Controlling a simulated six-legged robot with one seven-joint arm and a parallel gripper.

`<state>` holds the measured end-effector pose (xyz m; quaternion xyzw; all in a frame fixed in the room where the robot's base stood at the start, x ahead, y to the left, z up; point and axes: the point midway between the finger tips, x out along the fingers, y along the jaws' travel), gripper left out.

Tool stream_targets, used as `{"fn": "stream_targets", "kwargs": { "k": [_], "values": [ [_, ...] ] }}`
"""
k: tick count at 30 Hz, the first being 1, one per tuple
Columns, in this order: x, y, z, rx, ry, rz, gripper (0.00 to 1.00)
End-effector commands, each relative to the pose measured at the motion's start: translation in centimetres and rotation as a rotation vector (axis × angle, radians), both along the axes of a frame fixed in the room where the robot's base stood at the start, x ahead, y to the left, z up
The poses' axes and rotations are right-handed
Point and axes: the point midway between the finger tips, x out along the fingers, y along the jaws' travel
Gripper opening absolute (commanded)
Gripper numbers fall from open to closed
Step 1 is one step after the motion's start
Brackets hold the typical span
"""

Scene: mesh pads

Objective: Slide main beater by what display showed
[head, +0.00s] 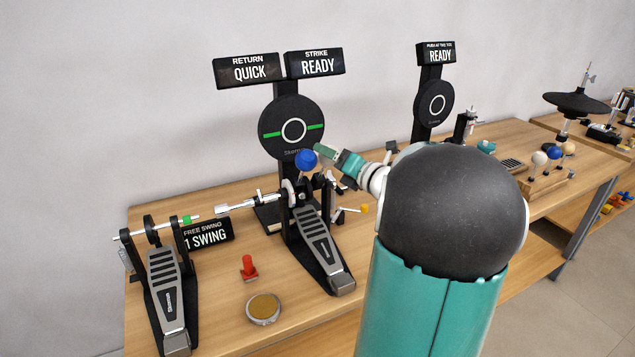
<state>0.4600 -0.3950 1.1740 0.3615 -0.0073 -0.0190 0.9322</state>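The main pedal (318,237) stands on the wooden bench below a round black mesh pad (277,112) with a white ring and green side marks. Its beater has a blue ball head (306,160) in front of the pad's lower edge. My teal gripper (322,151) reaches from the right, its tips at or just beside the blue head. I cannot tell whether they touch or grip it. The return display (249,71) reads QUICK and the strike display (316,65) reads READY. The free swing display (206,236) reads 1 SWING. My arm hides part of the bench.
A second pedal (167,290) stands at front left. A red knob (248,267) and a round tan-topped disc (263,309) lie between the pedals. A smaller pad (434,104) with a READY display (440,54) stands behind. A rack of ball beaters (545,180) sits at right.

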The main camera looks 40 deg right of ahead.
Motion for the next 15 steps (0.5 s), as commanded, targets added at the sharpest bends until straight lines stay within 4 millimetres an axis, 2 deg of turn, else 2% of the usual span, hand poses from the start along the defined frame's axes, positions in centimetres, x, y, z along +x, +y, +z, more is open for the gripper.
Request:
{"fn": "stream_targets", "kwargs": {
  "k": [15],
  "values": [
    [-3.8,0.2,0.1,0.000,0.000,-0.001,0.73]
  ]
}}
